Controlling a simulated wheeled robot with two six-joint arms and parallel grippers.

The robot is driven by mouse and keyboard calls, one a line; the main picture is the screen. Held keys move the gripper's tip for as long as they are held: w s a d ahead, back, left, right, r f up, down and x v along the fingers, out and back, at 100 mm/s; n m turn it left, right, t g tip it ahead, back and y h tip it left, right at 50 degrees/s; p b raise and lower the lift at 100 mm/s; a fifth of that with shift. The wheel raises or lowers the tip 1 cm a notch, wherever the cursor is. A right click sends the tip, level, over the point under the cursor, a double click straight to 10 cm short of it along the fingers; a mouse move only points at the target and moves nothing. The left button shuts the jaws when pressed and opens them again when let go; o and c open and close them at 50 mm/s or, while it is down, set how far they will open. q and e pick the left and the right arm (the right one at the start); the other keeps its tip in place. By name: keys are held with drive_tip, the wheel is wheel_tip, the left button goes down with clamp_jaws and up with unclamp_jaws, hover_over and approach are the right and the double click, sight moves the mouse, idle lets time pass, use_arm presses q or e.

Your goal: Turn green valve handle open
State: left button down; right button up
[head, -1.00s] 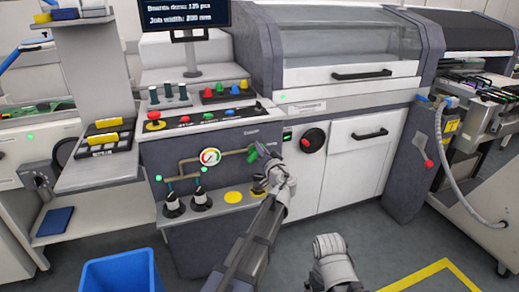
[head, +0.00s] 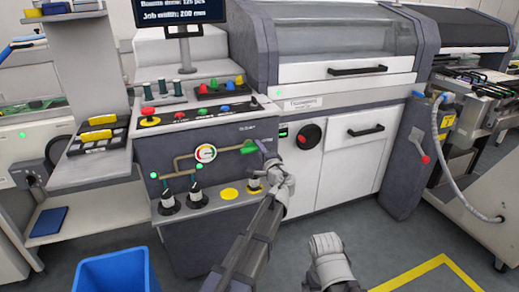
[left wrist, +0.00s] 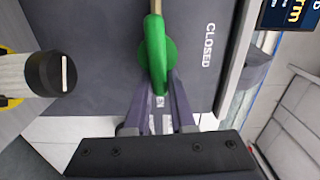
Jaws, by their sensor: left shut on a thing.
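The green valve handle (head: 249,147) is on the front of the grey machine panel, at the right end of a brass pipe. In the left wrist view the handle (left wrist: 155,50) runs roughly in line with the pipe, beside the word CLOSED. My left gripper (head: 264,147) is at the handle's right end. In the left wrist view its fingers (left wrist: 159,100) are shut on the handle's near end. Part of that end is hidden between the fingers. My right arm shows at the bottom of the head view, but its gripper cannot be seen.
A round gauge (head: 205,153) sits on the pipe left of the handle. Black knobs (head: 196,196) stand on the ledge below. A red-centred rotary switch (head: 308,136) is to the right. A blue bin (head: 116,273) stands on the floor at the left.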

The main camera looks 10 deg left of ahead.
sight(252, 151)
use_arm(q)
drive_tip(key=shift+s+a+f+m, duration=0.1)
drive_tip(key=shift+s+a+m, duration=0.1)
drive_tip(key=shift+a+m, duration=0.15)
idle(0.3)
drive_tip(key=c, duration=0.8)
unclamp_jaws()
drive_tip(key=shift+a, duration=0.1)
drive_tip(key=shift+o, duration=0.2)
drive_tip(key=v, duration=0.7)
drive_tip(key=shift+s+d, duration=0.3)
drive_tip(key=shift+w+a+n, duration=0.55)
drive_tip(key=shift+a+n, duration=0.05)
drive_tip(key=shift+a, duration=0.2)
drive_tip(key=shift+w+a+n, duration=0.55)
drive_tip(key=shift+a+n, duration=0.1)
drive_tip(key=shift+a, duration=0.15)
drive_tip(key=shift+w+a+n, duration=0.55)
drive_tip(key=shift+a+n, duration=0.05)
drive_tip(key=shift+a, duration=0.2)
